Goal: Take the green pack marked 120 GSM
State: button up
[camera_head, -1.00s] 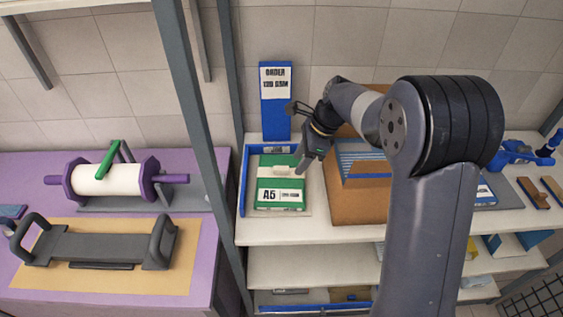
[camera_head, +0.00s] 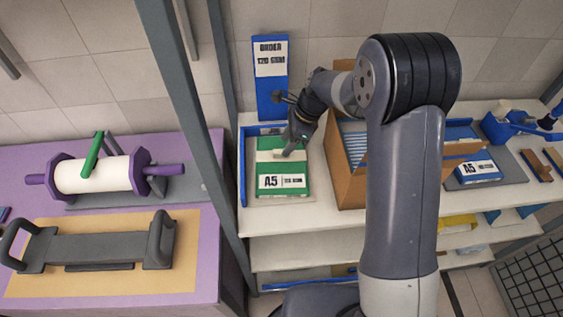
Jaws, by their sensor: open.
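The green pack (camera_head: 281,167) with a white label reading A5 and smaller print lies flat on a pale board in a blue-edged tray (camera_head: 242,165) on the white shelf. The small print on the label looks like 120 GSM but is hard to read. A blue order sign (camera_head: 270,95) reading "ORDER 120 GSM" stands behind it. My gripper (camera_head: 285,152) is open above the far right part of the green pack and partly covers it. I cannot tell whether the fingertips touch the pack.
A brown box of blue-edged sheets (camera_head: 349,160) stands right of the tray, close to my arm. A blue A5 pack (camera_head: 478,171) lies farther right. A grey upright post (camera_head: 190,110) stands left of the shelf, beside a purple table (camera_head: 208,235).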

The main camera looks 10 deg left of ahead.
aim_at(281, 162)
jog(key=x, duration=0.3)
jog(key=shift+s+a+f, duration=0.1)
jog(key=shift+f, duration=0.05)
grip_shut()
dwell(0.3)
